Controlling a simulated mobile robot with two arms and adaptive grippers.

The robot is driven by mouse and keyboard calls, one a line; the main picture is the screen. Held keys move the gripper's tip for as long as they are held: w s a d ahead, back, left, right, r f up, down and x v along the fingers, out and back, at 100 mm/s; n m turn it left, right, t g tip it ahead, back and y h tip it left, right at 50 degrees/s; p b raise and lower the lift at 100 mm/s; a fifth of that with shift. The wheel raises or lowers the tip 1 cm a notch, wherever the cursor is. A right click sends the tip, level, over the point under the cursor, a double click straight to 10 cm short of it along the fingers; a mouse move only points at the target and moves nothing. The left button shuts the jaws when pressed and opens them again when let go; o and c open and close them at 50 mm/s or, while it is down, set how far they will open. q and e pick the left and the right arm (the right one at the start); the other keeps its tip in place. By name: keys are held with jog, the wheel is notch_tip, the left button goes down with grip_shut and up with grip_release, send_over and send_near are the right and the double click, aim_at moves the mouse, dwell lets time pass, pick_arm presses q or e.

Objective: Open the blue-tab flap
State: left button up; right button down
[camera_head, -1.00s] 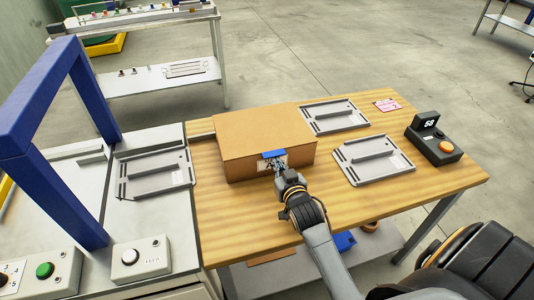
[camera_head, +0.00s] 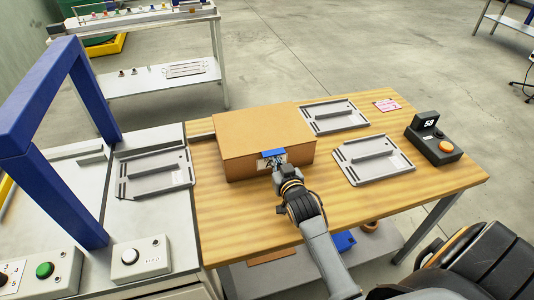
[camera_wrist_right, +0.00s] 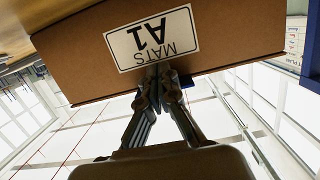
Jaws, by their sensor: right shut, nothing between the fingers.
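A closed brown cardboard box (camera_head: 262,130) sits on the wooden table. A blue tab (camera_head: 273,153) is on its near face at the top edge, above a white label. My right gripper (camera_head: 277,164) is at this near face, just below the tab. In the wrist view its fingertips (camera_wrist_right: 159,72) are together and empty, close to the label's edge. I cannot tell whether they touch the box. My left gripper is out of view.
Two grey trays (camera_head: 372,175) (camera_head: 305,131) lie right of the box. A black device with an orange button (camera_head: 446,147) stands at the table's right. A blue gantry frame (camera_head: 60,185) and another grey tray (camera_head: 122,192) are at the left. The table's front is clear.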

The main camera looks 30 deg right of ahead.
jog(key=r+p, duration=0.3)
jog(key=w+r+p, duration=0.1)
jog(key=r+p, duration=0.2)
jog(key=shift+w+d+r, duration=0.2)
dwell(0.6)
jog(key=shift+w+d+r+p, duration=0.1)
jog(key=shift+w+r+p, duration=0.4)
jog(key=shift+r+p, duration=0.4)
jog(key=w+r+p, duration=0.2)
jog(key=r, duration=0.1)
jog(key=w+r+p, duration=0.1)
jog(key=shift+d+r, duration=0.2)
jog(key=shift+d, duration=0.1)
jog(key=shift+r, duration=0.1)
